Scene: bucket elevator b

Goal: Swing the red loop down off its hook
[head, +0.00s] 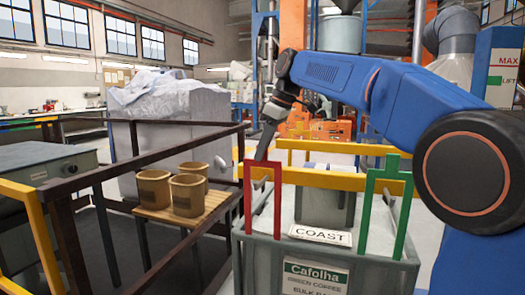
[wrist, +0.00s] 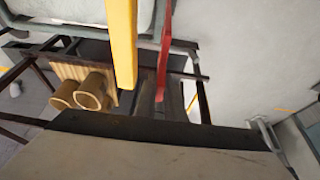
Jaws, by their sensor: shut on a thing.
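The red loop (head: 277,200) is an upright, narrow frame shape at the front left of a grey bin (head: 255,262) in the head view. Its top reaches the yellow bar (head: 330,180). My gripper (head: 262,155) points down from the blue arm and is shut on the top of the red loop. In the wrist view, the red loop (wrist: 164,50) shows as a thin strip beside the yellow bar (wrist: 122,45). I cannot make out its hook.
A green loop (head: 371,205) stands at the bin's right. A COAST sign (head: 320,235) lies at the bin's front edge. Dark railings (head: 130,160) and a wooden shelf with several tan buckets (head: 188,195) are at left. A wrapped pallet load (head: 165,125) stands behind.

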